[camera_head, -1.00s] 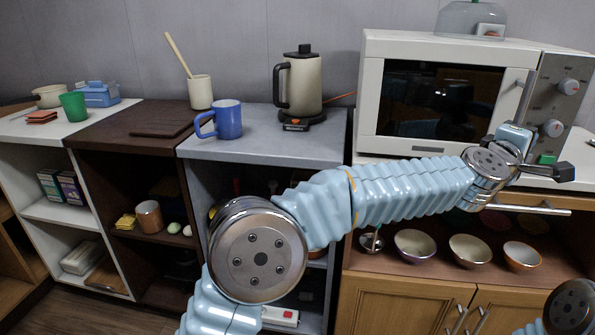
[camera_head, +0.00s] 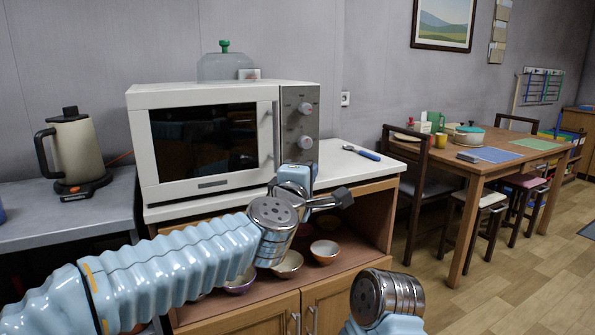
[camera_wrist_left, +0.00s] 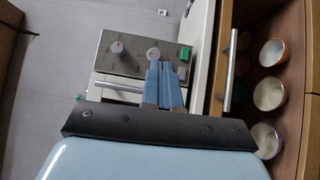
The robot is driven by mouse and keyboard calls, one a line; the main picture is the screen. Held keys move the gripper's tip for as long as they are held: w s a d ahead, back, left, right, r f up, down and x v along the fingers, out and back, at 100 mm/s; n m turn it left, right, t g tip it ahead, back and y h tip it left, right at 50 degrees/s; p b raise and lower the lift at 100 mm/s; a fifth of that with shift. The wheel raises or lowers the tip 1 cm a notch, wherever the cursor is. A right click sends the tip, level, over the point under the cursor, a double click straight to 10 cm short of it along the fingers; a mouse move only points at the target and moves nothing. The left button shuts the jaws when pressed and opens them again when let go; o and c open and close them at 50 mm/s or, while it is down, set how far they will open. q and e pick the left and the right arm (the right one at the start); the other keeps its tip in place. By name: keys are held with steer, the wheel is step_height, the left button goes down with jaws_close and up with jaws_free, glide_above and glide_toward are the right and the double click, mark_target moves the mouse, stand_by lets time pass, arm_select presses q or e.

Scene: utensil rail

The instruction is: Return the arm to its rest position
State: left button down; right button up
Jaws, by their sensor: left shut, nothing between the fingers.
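My left arm reaches in from the lower left of the head view. Its gripper (camera_head: 342,197) is in front of the right end of the white microwave (camera_head: 136,130), above the counter edge. In the left wrist view the two pale blue fingers (camera_wrist_left: 164,86) are shut together with nothing between them. The microwave's control panel (camera_wrist_left: 130,58) with its knobs shows beyond them there. A round metal-capped joint of my right arm (camera_head: 387,295) shows at the bottom of the head view, but the right gripper is out of view.
A cabinet with bowls (camera_head: 325,251) on an open shelf stands below the microwave. A blue-handled utensil (camera_head: 366,154) lies on the counter at right. A kettle (camera_head: 75,150) stands at left. A dining table (camera_head: 459,167) with chairs is farther right; the floor (camera_head: 510,275) before it is clear.

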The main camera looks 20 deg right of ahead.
arm_select(q)
steer(key=w+a+f+m+g+y, duration=0.15)
steer(key=a+f, duration=0.35)
steer(key=f, duration=0.8)
steer(key=w+a+f+m+g+y, duration=0.15)
steer(key=a+f, duration=0.45)
steer(key=f, duration=0.8)
steer(key=w+a+f+m+g+y, duration=0.15)
steer(key=a+f, duration=0.35)
steer(key=f, duration=0.8)
steer(key=s+a+f+m+g+y, duration=0.1)
steer(key=s+a+f+g, duration=0.1)
steer(key=s+a+f, duration=0.5)
steer(key=s+a+f+m+g+y, duration=0.2)
steer(key=s+a+f+g, duration=0.15)
steer(key=f, duration=0.55)
steer(key=s+a+f+g, duration=0.1)
steer(key=s+a+f, duration=0.1)
steer(key=s, duration=0.4)
steer(key=s+a+f+m+g, duration=0.1)
steer(key=s+a+f, duration=0.2)
steer(key=s, duration=0.3)
steer(key=s+a+f+g, duration=0.2)
steer(key=s+a+f, duration=0.1)
steer(key=s, duration=0.3)
steer(key=shift+s+f, duration=0.15)
steer(key=shift+f, duration=0.4)
steer(key=shift+a, duration=0.1)
